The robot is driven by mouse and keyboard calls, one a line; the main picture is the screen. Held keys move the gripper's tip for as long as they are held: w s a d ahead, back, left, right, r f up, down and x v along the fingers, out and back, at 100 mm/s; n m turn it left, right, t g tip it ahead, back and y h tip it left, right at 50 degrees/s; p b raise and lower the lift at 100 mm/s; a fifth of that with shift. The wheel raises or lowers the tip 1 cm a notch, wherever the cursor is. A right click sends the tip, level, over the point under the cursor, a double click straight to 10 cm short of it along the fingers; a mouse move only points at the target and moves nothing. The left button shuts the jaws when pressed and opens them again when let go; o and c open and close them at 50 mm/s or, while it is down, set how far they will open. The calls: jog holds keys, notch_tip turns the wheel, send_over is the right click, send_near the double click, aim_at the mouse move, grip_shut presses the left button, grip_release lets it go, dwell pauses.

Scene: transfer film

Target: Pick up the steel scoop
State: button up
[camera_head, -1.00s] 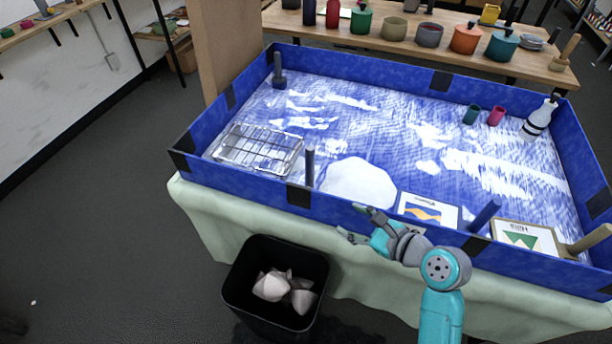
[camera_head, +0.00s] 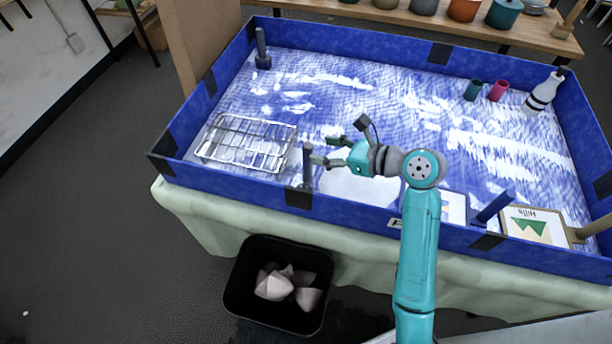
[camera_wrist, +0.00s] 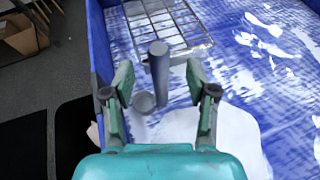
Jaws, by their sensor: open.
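A dark grey upright handle (camera_head: 307,165), which looks like the steel scoop, stands inside the near wall of the blue tray (camera_head: 345,205). In the wrist view the handle (camera_wrist: 159,65) shows nearly end-on, with a small round grey part (camera_wrist: 145,102) below its top. My gripper (camera_head: 327,150) is open and empty, just right of the handle in the head view. In the wrist view the handle appears between the two fingers (camera_wrist: 158,83); I see no contact. A similar grey upright piece (camera_head: 262,50) stands at the tray's back left corner.
A wire rack (camera_head: 247,143) lies left of the handle. A white patch (camera_head: 357,183) lies below my gripper. Two cups (camera_head: 498,91) and a white bottle (camera_head: 541,95) stand far right. Picture cards (camera_head: 535,226) lie near right. A black bin (camera_head: 278,285) stands on the floor in front.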

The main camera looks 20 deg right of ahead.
aim_at(309, 150)
jog(key=shift+f+x, duration=0.15)
jog(key=shift+x, duration=1.2)
jog(key=shift+f+x, duration=0.2)
jog(key=shift+x, duration=1.2)
jog(key=shift+s, duration=0.2)
grip_shut()
